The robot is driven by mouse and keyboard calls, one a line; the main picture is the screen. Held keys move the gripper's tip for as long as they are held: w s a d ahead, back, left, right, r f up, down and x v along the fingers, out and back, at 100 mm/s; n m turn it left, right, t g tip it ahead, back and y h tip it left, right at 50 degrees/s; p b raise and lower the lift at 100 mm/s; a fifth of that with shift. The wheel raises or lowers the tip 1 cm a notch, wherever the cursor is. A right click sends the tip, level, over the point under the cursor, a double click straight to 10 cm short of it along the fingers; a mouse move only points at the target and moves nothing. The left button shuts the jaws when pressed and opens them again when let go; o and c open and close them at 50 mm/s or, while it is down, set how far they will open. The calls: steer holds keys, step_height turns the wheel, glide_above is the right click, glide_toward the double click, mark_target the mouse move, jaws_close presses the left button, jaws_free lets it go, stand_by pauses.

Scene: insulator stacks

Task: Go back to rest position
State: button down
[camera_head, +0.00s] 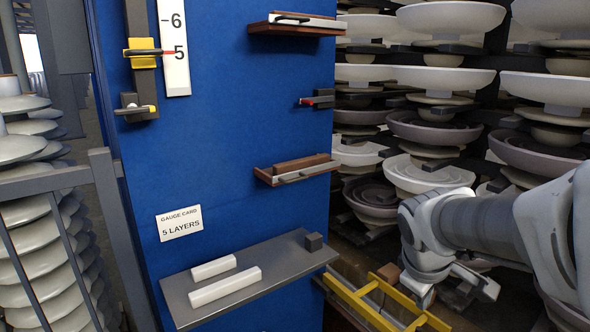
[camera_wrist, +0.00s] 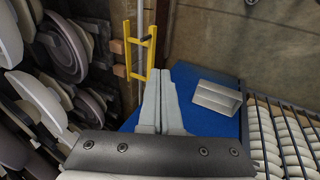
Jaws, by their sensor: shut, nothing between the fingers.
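My gripper (camera_wrist: 161,78) shows in the wrist view with its two pale grey fingers side by side and shut, holding nothing. The fingertips are just below and right of a yellow frame (camera_wrist: 152,49); I cannot tell whether they touch it. In the head view my arm comes in from the right, and its end is at the lower right, in front of the insulator stacks and right of the blue panel (camera_head: 220,130). The fingers are hard to make out there. The yellow frame (camera_head: 362,303) also shows there, partly hidden by my arm.
A grey shelf (camera_head: 275,262) with two white bars (camera_head: 225,288) and a dark block juts from the panel. A card (camera_head: 180,223) reads "5 LAYERS", and a scale (camera_head: 173,45) has its pointer near 5. Insulator stacks (camera_head: 437,175) stand close behind my arm; a grey railing (camera_head: 45,180) is at left.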

steer(key=s+a+r+m+t+y, duration=0.1)
steer(key=s+a+r+m+y, duration=0.2)
steer(key=s+a+m, duration=0.4)
steer(key=s+a, duration=0.1)
steer(key=s, duration=0.5)
steer(key=shift+s+r+t, duration=0.2)
steer(key=shift+s+t, duration=0.1)
steer(key=shift+f, duration=0.1)
stand_by(0.5)
